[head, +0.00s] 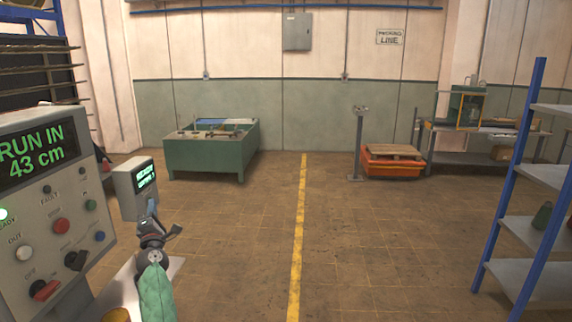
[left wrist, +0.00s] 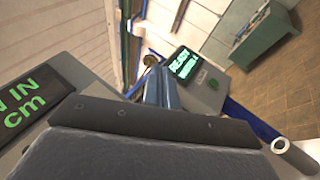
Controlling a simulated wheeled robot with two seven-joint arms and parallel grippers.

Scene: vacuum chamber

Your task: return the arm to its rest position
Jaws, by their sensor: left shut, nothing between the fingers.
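My left gripper (head: 151,207) is at the lower left of the head view, with the green-sleeved arm below it. It is shut and empty. It stands in front of a small grey display box (head: 134,190) with green text, to the right of the large control panel (head: 45,205). In the left wrist view the shut fingers (left wrist: 162,88) point toward the same display box (left wrist: 200,85). Whether they touch it I cannot tell. My right gripper is not in view.
The panel carries several buttons and a screen reading "RUN IN 43 cm". A green bench (head: 212,150) stands at the back, and an orange pallet bin (head: 393,163) at back right. A blue-post shelf (head: 530,200) is at right. The middle floor with its yellow line (head: 299,230) is clear.

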